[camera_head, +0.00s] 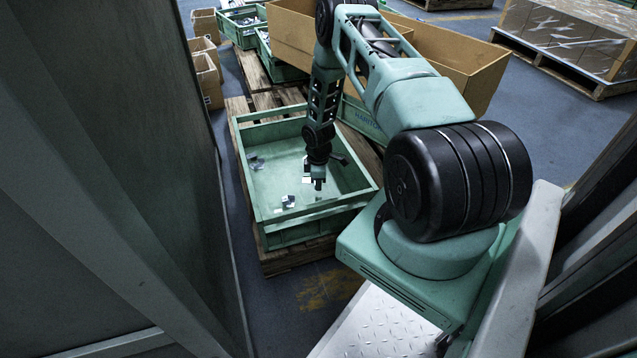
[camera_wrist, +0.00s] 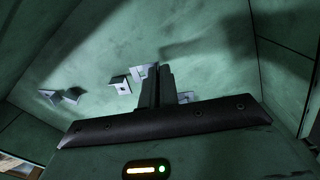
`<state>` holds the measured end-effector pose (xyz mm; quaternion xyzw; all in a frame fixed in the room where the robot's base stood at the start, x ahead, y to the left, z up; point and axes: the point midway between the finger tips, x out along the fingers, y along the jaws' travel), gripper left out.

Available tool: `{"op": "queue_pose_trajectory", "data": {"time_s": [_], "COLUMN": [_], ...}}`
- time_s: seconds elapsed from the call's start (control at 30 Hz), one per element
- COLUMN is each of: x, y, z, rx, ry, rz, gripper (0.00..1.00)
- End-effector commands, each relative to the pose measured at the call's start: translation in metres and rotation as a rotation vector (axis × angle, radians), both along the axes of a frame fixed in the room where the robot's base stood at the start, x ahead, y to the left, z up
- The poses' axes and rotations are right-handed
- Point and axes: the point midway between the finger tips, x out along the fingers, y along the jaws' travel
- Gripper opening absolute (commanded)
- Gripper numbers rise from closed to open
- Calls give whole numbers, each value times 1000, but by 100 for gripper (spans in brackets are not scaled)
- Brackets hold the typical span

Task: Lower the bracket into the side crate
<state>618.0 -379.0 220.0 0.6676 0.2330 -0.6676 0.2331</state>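The green side crate (camera_head: 291,229) stands on a pallet in the head view, and several small metal brackets lie in it. My gripper (camera_head: 318,184) points down inside the crate, toward its right side. In the wrist view its two dark fingers (camera_wrist: 160,88) stand close together. A bright bracket (camera_wrist: 144,75) shows just left of the fingertips, and another bright piece (camera_wrist: 186,97) shows just right of them. I cannot tell whether either is held between the fingers or lies on the floor behind them. One bracket (camera_wrist: 120,85) lies flat further left.
Two more brackets (camera_wrist: 72,95) lie near the crate's left side in the wrist view. A large open cardboard box (camera_head: 455,58) stands behind the crate. A tall grey-green panel (camera_head: 110,150) runs along the left.

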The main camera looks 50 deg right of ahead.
Motion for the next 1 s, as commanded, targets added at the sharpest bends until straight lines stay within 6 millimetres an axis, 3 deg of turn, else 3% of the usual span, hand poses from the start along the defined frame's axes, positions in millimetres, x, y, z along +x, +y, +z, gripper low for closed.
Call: {"op": "queue_pose_trajectory", "data": {"time_s": [1.0], "x": [0], "y": [0], "z": [-15], "rx": [0], "ry": [0], "rz": [0], "gripper": [0]}}
